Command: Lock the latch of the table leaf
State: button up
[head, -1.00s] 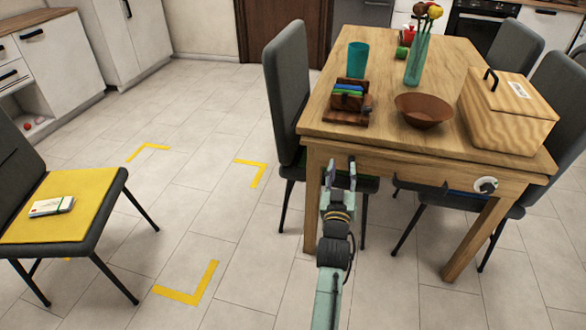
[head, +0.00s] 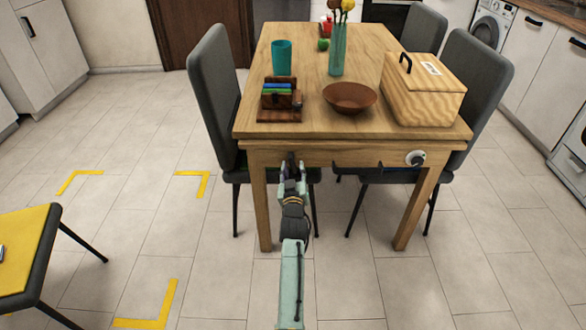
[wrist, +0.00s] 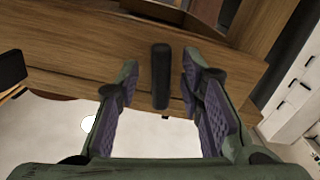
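The wooden table (head: 360,88) stands ahead, its front apron (head: 320,154) facing me. In the wrist view a dark upright bar (wrist: 160,75) stands out against the wood (wrist: 80,58), between my fingers. My gripper (head: 292,168) is at the left part of the apron in the head view. Its fingers, purple-padded in the wrist view (wrist: 159,88), are spread on both sides of the bar with gaps visible. I cannot tell for sure which of these parts is the latch.
A brown bowl (head: 350,98), a wooden box (head: 425,95), a teal cup (head: 281,58) and a dark wooden holder (head: 279,102) stand on the table. Grey chairs flank it, one at the left (head: 212,95). A yellow-seated chair (head: 25,250) is at the lower left. Floor between is clear.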

jog(key=shift+w, duration=0.15)
grip_shut()
dwell(0.4)
